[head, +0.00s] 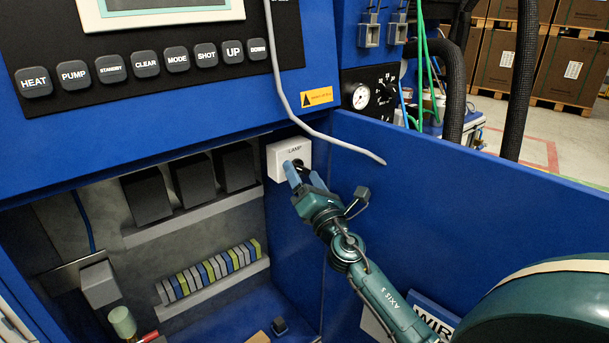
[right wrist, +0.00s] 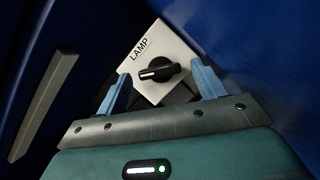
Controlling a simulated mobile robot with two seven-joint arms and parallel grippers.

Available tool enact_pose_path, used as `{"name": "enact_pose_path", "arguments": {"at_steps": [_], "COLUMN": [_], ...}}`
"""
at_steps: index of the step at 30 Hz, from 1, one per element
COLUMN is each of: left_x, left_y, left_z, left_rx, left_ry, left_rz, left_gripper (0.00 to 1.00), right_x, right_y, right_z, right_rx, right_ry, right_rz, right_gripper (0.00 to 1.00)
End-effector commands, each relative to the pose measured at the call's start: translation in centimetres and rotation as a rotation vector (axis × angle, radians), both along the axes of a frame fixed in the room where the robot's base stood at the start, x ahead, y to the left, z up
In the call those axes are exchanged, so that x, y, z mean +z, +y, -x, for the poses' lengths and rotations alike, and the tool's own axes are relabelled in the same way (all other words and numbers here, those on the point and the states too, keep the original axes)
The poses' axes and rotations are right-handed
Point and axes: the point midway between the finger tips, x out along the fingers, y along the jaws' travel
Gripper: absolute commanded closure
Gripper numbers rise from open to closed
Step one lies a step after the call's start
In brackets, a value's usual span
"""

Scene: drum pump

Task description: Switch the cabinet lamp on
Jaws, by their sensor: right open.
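The lamp switch box (head: 280,157) is a white plate marked LAMP on the right inner wall of the open cabinet. In the right wrist view the box (right wrist: 172,47) carries a black rotary knob (right wrist: 160,69) with a white pointer line. My right gripper (head: 294,171) is at the box in the head view and hides most of the knob. In the wrist view my right gripper (right wrist: 160,82) is open, with one blue finger on each side of the knob and gaps showing between. My left gripper is out of view.
The blue cabinet door (head: 450,190) stands open at the right. A grey cable (head: 283,95) hangs in front of the panel and door edge. Inside are black modules (head: 146,195), a terminal row (head: 210,272) and a grey box (head: 99,285). A button panel (head: 146,64) is above.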

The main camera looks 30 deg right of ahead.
Motion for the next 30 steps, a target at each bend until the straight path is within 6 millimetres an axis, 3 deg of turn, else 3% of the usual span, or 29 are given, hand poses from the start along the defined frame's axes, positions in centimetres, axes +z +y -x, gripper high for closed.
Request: {"name": "enact_pose_path", "arguments": {"at_steps": [7,24,30], "left_x": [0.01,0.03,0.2], "left_y": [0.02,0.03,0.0], "left_z": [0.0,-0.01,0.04], "left_rx": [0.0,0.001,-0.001], "left_ry": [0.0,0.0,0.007], "left_rz": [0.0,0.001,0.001], "left_gripper": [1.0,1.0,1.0], "right_x": [-0.02,-0.01,0.1], "right_y": [-0.02,-0.02,0.0], "right_z": [-0.08,-0.04,-0.04], "right_rx": [0.001,0.0,0.0], "right_ry": [0.001,0.0,0.001], "right_rz": [0.0,0.0,-0.016], "right_gripper": [0.31,0.76,0.76]}}
